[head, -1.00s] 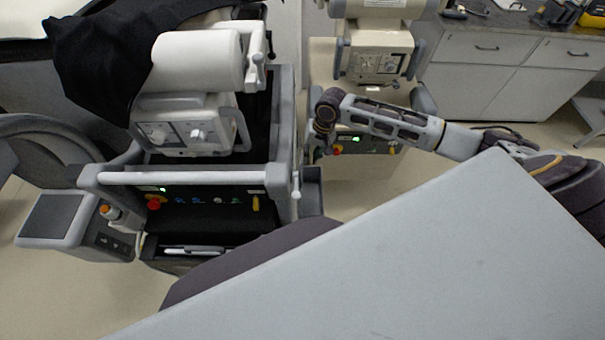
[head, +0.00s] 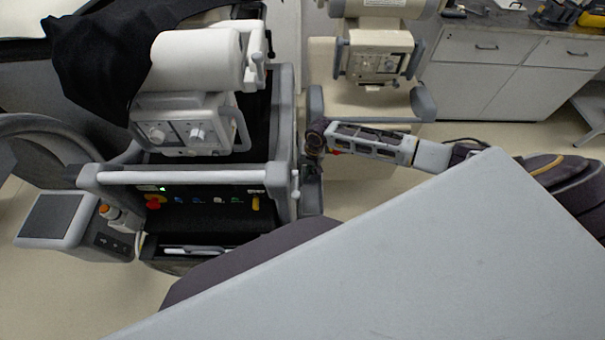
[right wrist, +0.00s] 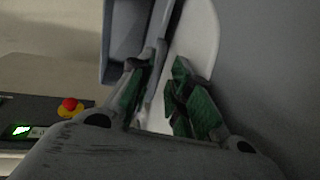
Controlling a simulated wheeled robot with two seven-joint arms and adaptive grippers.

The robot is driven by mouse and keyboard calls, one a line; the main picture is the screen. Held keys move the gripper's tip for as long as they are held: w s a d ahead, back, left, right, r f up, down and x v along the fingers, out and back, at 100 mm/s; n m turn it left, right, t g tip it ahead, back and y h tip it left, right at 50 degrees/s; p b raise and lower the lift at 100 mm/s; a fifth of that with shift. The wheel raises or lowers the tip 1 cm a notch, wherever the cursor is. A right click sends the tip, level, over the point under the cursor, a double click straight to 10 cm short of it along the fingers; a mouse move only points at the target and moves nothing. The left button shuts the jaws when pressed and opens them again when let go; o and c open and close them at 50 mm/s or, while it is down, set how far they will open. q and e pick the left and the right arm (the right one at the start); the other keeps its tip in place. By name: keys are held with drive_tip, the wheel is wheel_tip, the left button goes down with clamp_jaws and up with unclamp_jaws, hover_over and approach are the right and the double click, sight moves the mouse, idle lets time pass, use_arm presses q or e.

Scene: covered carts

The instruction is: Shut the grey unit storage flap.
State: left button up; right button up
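The grey unit (head: 180,176) is a wheeled cart at left, with a white front bar and a dark control panel. A small dark grey box-like part (head: 311,200) sits on its right side. It looks like the storage part, but I cannot tell the flap's angle. My right gripper (head: 312,150) is beside the cart's right side, just above that part, its fingers small and dark here. In the right wrist view its green-padded fingers (right wrist: 160,92) are apart, near a grey panel edge (right wrist: 125,40). Contact is unclear. My left gripper is not in view.
A cream unit (head: 375,60) stands behind my right arm. A black cover (head: 105,60) drapes over the back left. A grey screen (head: 52,218) juts out at far left. White cabinets (head: 490,75) line the back right. Some floor is clear between the units.

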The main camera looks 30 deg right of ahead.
sight(301, 180)
drive_tip(key=shift+x, duration=1.35)
clamp_jaws()
